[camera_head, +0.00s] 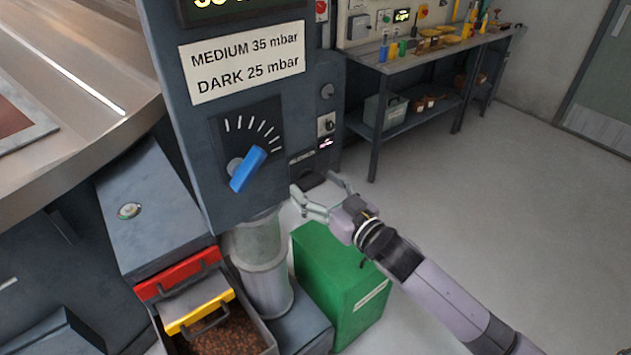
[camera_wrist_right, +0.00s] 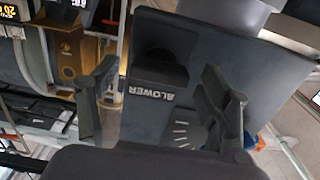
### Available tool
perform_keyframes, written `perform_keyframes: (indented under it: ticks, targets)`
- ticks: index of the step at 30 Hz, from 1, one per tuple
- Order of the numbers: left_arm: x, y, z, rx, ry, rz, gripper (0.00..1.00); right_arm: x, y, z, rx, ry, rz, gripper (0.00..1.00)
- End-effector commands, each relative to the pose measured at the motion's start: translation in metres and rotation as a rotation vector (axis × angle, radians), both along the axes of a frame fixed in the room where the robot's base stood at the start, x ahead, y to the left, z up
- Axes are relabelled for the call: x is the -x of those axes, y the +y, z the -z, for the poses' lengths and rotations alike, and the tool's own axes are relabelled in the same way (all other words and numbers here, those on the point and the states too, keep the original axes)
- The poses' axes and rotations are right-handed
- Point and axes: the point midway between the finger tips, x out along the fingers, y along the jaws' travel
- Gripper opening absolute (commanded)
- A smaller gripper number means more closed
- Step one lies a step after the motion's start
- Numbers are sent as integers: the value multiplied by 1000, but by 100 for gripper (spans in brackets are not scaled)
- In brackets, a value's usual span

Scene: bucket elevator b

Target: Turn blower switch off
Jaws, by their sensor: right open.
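The blower switch (camera_head: 312,180) is a dark knob low on the right side of the grey control cabinet (camera_head: 200,140). It shows in the right wrist view (camera_wrist_right: 160,66) as a black rounded shape beside the white BLOWER label (camera_wrist_right: 152,92). Its exact setting is too dark to tell. My right gripper (camera_head: 317,188) is open and empty, close to the switch in the head view. In the wrist view its fingers (camera_wrist_right: 155,100) stand apart on either side of the label and switch. I see no clear contact. My left gripper is not in view.
A blue knob (camera_head: 247,169) with a white-marked dial sits left of the switch. Below are a green box (camera_head: 340,280), a grey pipe (camera_head: 262,270) and a bin of beans (camera_head: 230,335). A workbench (camera_head: 430,55) stands behind. The floor at right is clear.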

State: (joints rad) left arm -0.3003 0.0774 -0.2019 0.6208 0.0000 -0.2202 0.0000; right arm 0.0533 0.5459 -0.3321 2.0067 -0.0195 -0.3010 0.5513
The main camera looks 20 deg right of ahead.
Motion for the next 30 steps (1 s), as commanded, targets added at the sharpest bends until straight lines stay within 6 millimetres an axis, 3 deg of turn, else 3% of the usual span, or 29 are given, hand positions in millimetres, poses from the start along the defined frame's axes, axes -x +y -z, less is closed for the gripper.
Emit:
perform_keyframes:
  ticks: [12, 30]
  targets:
    - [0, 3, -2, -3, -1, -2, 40, -7, 3, 0, 1, 1, 0, 71]
    - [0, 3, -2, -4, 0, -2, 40, -7, 3, 0, 1, 1, 0, 31]
